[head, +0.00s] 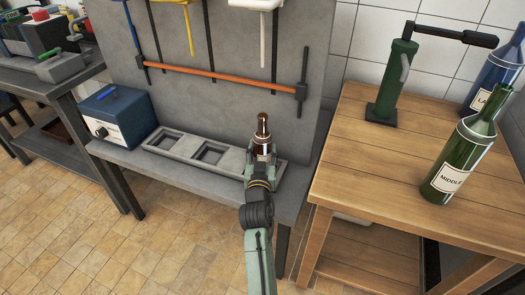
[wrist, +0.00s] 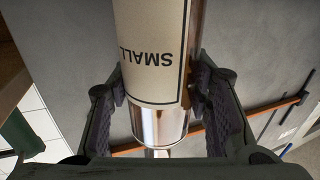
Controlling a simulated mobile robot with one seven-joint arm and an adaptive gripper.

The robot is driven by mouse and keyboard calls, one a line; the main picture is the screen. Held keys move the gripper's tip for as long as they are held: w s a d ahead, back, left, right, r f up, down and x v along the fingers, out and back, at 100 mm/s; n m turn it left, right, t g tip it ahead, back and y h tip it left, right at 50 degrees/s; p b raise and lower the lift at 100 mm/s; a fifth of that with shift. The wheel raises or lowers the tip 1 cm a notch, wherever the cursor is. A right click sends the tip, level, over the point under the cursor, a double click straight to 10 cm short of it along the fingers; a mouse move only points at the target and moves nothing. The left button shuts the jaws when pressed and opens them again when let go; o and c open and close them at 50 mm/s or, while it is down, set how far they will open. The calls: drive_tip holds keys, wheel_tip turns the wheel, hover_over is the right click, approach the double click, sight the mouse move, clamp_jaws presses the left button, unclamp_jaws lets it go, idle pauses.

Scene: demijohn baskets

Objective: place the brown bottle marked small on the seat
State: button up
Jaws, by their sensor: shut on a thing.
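The brown bottle (head: 263,128) is upright in my gripper (head: 261,158) at the right end of a grey block with square recesses (head: 182,143). This block may be the seat; no seat is marked. In the wrist view my gripper (wrist: 158,92) has its two pads against the sides of the bottle (wrist: 152,50). Its label reads SMALL, upside down in that view. The gripper hides the bottle's lower part in the head view. I cannot tell whether its base touches the block.
The block lies on a grey bench (head: 150,168) with an upright panel (head: 225,50) behind. A blue box (head: 118,118) stands left. On the wooden table (head: 375,165) at right are a green bottle marked MIDDLE (head: 455,165), a blue bottle (head: 493,72) and a green lever device (head: 397,78).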

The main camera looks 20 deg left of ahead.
drive_tip(key=shift+r, duration=0.1)
drive_tip(key=o, duration=1.5)
drive_tip(key=shift+s, duration=0.1)
drive_tip(key=v, duration=0.7)
drive_tip(key=shift+s+d, duration=0.1)
drive_tip(key=shift+s, duration=0.05)
